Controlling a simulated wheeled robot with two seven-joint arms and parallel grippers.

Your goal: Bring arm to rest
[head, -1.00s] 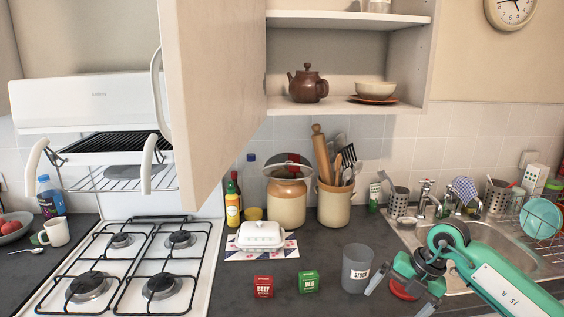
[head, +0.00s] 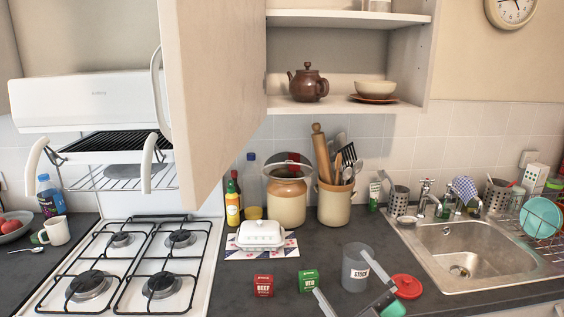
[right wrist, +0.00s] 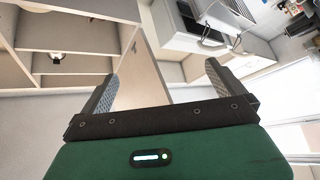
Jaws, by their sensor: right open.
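My right gripper (head: 340,274) shows at the bottom edge of the head view, its two grey fingers spread apart and empty. The fingers show in front of the counter near the grey stock jar (head: 354,270); I cannot tell whether one touches it. In the right wrist view the open gripper (right wrist: 160,76) has nothing between its fingers, with cabinets and shelves beyond. Most of my right arm is out of the head view. My left gripper is not in view.
The red lid (head: 407,287) lies on the counter right of the jar. Beef (head: 263,286) and veg (head: 308,281) cubes are on its left. The sink (head: 470,250) is at right, the stove (head: 130,262) at left. A cabinet door (head: 215,95) stands open above the counter.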

